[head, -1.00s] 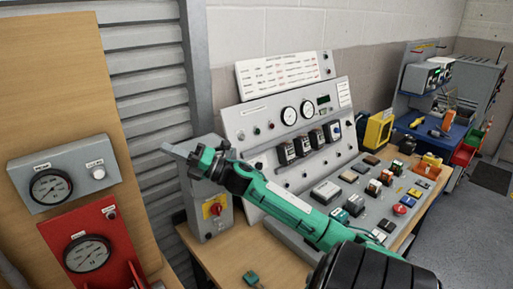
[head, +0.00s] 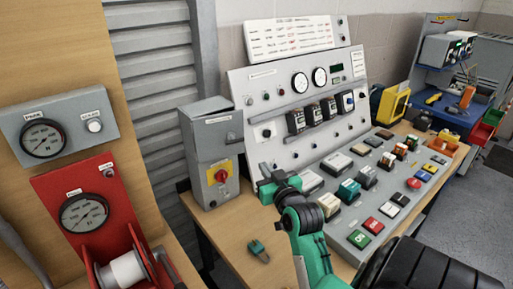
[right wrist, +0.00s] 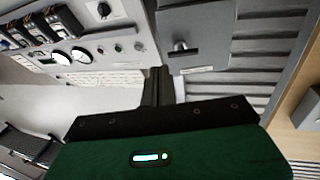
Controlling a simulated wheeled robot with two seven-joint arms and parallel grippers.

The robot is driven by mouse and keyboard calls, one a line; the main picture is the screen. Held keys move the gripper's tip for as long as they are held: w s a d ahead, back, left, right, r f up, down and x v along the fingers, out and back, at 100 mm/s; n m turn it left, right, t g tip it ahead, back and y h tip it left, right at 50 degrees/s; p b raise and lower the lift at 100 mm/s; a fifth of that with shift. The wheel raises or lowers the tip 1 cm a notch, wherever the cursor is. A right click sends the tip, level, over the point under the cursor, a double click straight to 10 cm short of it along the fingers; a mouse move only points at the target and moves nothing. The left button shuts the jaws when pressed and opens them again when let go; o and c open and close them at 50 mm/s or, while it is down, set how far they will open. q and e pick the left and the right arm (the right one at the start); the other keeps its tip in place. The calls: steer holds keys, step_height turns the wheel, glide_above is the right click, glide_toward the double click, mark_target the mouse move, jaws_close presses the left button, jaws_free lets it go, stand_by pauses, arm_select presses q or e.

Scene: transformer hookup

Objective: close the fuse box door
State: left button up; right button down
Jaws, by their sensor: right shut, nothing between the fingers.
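The grey fuse box (head: 208,185) stands on the wooden bench at the left of the control panel, with a red and yellow rotary switch on its lower front. Its door (head: 212,134), with a label and a small dark handle, hangs down over the upper front. I cannot tell whether it is fully flush. The door also shows upside down in the right wrist view (right wrist: 200,28). My right gripper (head: 266,184) is shut and empty, to the right of the box and apparently apart from it. Its closed fingers show in the right wrist view (right wrist: 158,85). My left gripper is out of view.
The sloped control panel (head: 275,150) with meters, breakers and buttons stands right of the box. A small green connector (head: 258,251) lies on the bench in front. A red gauge panel (head: 100,190) with a white spool is at the left.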

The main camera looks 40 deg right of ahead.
steer(key=p+x, duration=0.4)
steer(key=x, duration=1)
steer(key=shift+f, duration=0.15)
steer(key=w, duration=0.1)
steer(key=w+d+n+y+b, duration=0.1)
steer(key=w+d+y+b, duration=0.1)
steer(key=shift+w+r+t, duration=0.2)
steer(key=shift+w+t, duration=0.15)
steer(key=shift+t, duration=0.05)
stand_by(0.3)
